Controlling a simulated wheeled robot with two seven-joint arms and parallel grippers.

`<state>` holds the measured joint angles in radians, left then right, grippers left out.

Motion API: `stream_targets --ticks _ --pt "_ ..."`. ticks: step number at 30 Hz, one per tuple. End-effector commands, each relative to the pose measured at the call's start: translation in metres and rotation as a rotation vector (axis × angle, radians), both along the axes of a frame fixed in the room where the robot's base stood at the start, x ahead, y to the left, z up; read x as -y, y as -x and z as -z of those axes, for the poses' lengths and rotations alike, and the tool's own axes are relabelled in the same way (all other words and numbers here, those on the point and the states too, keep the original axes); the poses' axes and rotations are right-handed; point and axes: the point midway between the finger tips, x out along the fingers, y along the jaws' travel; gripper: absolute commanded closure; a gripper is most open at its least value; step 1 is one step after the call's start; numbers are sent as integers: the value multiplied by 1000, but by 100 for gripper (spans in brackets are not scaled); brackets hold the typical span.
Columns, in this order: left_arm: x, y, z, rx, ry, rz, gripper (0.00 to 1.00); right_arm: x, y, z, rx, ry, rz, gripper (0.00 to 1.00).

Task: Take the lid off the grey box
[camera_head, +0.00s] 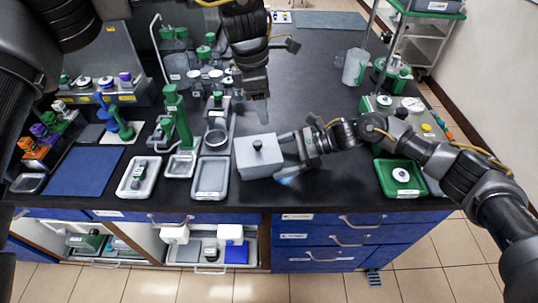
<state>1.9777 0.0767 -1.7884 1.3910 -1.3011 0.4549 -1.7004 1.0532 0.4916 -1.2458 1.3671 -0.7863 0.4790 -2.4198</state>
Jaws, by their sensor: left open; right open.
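My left gripper (262,115) points down behind and above the box, apart from the knob. It is open and empty. My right gripper (287,162) is low at the right side of the box, open, with its fingers close against that side. I cannot tell whether they touch it. The box's right wall is partly hidden by it.
A grey tray (211,194) lies just left of the box. Green-capped glassware (205,52) stands behind to the left. A green tray (413,191) with a white round piece is at the right. A clear jug (354,67) stands further back. The bench in front of the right gripper is clear.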

Motion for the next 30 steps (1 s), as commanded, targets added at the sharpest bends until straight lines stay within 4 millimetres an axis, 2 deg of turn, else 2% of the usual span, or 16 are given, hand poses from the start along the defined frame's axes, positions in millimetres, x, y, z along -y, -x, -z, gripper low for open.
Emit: stream_targets --ticks 4,5,15,16,20,23,26,30 --pt "0 -1 1 -2 0 -2 52 0 -2 1 -1 0 0 0" --pt "0 -1 2 -2 0 -2 52 0 -2 1 -1 0 0 3" --pt "-1 -1 1 -1 0 -3 52 0 -1 1 -1 1 -1 47" --pt "-1 -1 1 -1 0 -3 52 0 -1 1 -1 1 -1 49" --pt "-1 -1 1 -5 -1 -28 52 0 -1 0 -1 0 0 49" --pt "-2 -1 0 -18 -8 -114 52 0 -2 0 -1 0 0 50" --pt "-3 0 -1 -40 -18 -280 52 0 -2 0 -1 0 0 50" --pt "-6 1 -3 -82 -38 -609 52 0 -2 0 -1 0 0 50"
